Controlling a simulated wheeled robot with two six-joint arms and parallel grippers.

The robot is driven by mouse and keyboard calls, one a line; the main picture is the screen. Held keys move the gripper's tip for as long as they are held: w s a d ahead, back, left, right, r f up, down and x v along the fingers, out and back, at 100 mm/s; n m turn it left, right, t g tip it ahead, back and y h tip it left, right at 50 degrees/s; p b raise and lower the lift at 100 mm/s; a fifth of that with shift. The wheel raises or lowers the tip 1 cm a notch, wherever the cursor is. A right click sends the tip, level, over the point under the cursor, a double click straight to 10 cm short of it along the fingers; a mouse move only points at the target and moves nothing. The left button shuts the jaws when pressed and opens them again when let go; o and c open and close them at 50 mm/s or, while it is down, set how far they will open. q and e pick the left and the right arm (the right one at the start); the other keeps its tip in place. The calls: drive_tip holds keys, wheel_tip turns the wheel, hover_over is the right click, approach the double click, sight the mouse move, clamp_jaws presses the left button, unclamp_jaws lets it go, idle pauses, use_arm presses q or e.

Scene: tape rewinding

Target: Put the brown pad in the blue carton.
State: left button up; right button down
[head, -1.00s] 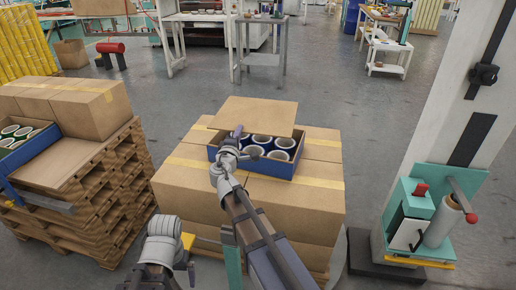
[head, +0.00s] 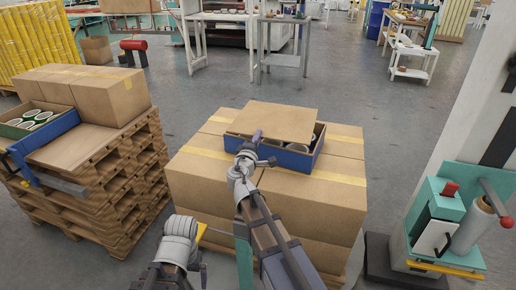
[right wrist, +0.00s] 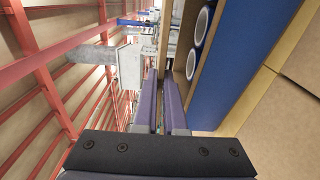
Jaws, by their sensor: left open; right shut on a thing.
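The brown pad (head: 284,119) is a flat cardboard sheet held over the back part of the blue carton (head: 292,160). The carton sits open on stacked boxes, and white-ringed rolls show at its right end. My right gripper (head: 257,136) is shut on the pad's near left edge, just above the carton's left side. In the right wrist view its purple fingers (right wrist: 166,100) are close together beside the carton's blue wall (right wrist: 238,60) and rolls (right wrist: 200,42). My left gripper (head: 190,228) is low at the left of the stack, open, its fingertips mostly hidden.
Taped brown boxes (head: 210,180) form the stack under the carton. A wooden pallet pile (head: 95,190) at left bears boxes and another carton of rolls (head: 38,122). A teal machine (head: 440,225) stands at right. Grey floor lies open behind the stack.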

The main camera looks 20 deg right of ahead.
drive_tip(key=shift+f+b, duration=1.2)
drive_tip(key=shift+f, duration=0.4)
drive_tip(key=shift+f+b, duration=0.6)
drive_tip(key=c, duration=1)
unclamp_jaws()
